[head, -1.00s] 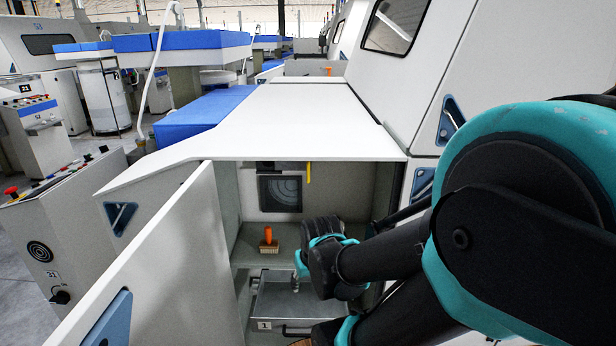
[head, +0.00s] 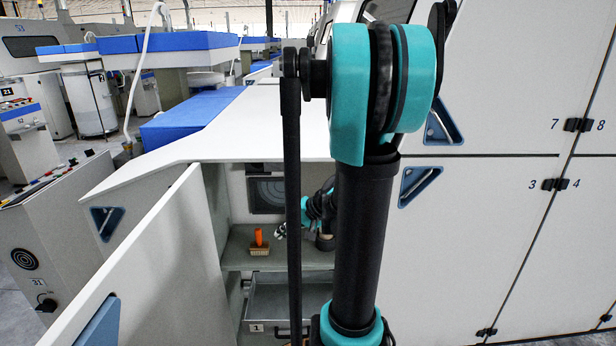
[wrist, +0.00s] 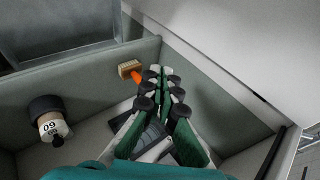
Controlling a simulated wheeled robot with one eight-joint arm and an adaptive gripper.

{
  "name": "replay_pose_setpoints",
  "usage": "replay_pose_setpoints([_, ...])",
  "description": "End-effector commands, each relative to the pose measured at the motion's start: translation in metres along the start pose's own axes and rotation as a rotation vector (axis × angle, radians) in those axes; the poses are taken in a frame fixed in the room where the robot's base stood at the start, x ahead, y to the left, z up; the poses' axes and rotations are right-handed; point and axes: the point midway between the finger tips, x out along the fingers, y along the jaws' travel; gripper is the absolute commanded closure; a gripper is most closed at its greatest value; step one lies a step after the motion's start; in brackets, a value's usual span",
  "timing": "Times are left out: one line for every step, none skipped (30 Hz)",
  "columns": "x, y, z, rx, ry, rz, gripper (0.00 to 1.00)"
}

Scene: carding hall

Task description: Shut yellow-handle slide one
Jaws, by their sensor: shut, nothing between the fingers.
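In the head view my gripper (head: 281,230) is inside the open cabinet (head: 231,215), beside an orange-handled brush (head: 259,241) on the shelf and apart from it. In the wrist view my gripper's green fingers (wrist: 157,85) are together and empty, with the brush (wrist: 130,69) just beyond their tips. No yellow handle shows now; my own arm covers part of the cabinet opening. A grey tray (head: 262,302) with a label "1" is under the shelf.
The cabinet door (head: 165,265) stands open at the left. A dark-topped jar (wrist: 48,118) is on the shelf in the wrist view. A white sloping cover (head: 235,130) lies above the opening. Closed panels (head: 480,230) fill the right.

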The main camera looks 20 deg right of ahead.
Motion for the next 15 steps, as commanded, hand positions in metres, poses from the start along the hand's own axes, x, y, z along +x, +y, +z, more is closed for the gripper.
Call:
replay_pose_setpoints([-0.003,0.001,-0.023,0.046,0.018,-0.058,1.00])
replay_pose_setpoints([-0.005,0.000,-0.036,0.071,0.028,-0.098,1.00])
replay_pose_setpoints([-0.009,-0.001,-0.053,0.102,0.041,-0.151,1.00])
replay_pose_setpoints([-0.012,0.000,-0.066,0.125,0.052,-0.191,1.00])
replay_pose_setpoints([-0.016,0.001,-0.078,0.146,0.063,-0.231,1.00])
replay_pose_setpoints([-0.022,0.003,-0.095,0.173,0.080,-0.286,1.00])
replay_pose_setpoints([-0.028,0.005,-0.108,0.192,0.093,-0.327,1.00])
replay_pose_setpoints([-0.034,0.009,-0.120,0.210,0.107,-0.368,1.00])
replay_pose_setpoints([-0.042,0.013,-0.136,0.232,0.127,-0.423,1.00])
replay_pose_setpoints([-0.049,0.018,-0.148,0.246,0.141,-0.463,1.00])
replay_pose_setpoints([-0.056,0.022,-0.159,0.259,0.156,-0.503,1.00])
replay_pose_setpoints([-0.066,0.029,-0.172,0.274,0.175,-0.554,1.00])
replay_pose_setpoints([-0.073,0.034,-0.180,0.284,0.190,-0.589,1.00])
replay_pose_setpoints([-0.080,0.039,-0.188,0.291,0.203,-0.621,1.00])
replay_pose_setpoints([-0.089,0.045,-0.197,0.299,0.218,-0.659,1.00])
